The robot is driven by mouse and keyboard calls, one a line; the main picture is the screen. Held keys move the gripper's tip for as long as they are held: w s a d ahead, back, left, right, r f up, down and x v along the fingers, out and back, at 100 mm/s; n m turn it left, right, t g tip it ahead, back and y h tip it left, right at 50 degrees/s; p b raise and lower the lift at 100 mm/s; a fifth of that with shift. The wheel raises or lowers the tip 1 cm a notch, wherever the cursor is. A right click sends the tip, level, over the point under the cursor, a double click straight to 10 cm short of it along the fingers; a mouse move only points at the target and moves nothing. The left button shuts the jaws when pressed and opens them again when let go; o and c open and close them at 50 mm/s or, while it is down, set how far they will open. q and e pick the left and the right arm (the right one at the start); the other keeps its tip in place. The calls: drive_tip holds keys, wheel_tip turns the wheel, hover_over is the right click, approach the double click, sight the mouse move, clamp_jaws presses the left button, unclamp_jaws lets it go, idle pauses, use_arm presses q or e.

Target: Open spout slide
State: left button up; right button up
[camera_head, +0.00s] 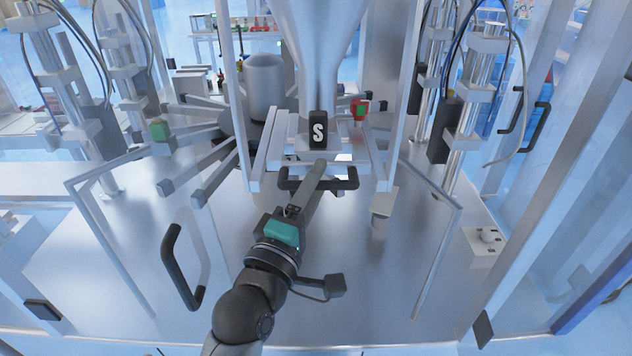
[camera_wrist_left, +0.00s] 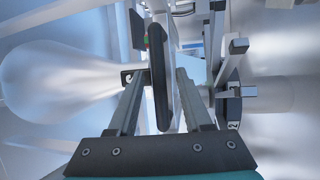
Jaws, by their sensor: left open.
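The spout slide sits under the steel hopper funnel (camera_head: 318,62). Its black handle bar (camera_head: 345,182) faces me, below a black block marked S (camera_head: 318,130). My left gripper (camera_head: 318,168) reaches up to the handle from below. In the left wrist view the black handle (camera_wrist_left: 159,90) lies between the two spread fingers of my left gripper (camera_wrist_left: 160,78). The fingers are apart, with a gap on the right side of the bar; whether the left finger touches it I cannot tell. Part of the handle is hidden behind the gripper in the head view. My right gripper is not in view.
A rotary unit with radiating arms (camera_head: 212,150) stands left of the funnel. Open door frames with a black handle (camera_head: 180,268) flank the steel deck (camera_head: 375,270). A small block with a knob (camera_head: 487,238) sits at right.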

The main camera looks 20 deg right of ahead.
use_arm(q)
drive_tip(key=shift+c, duration=0.3)
clamp_jaws()
idle(1.2)
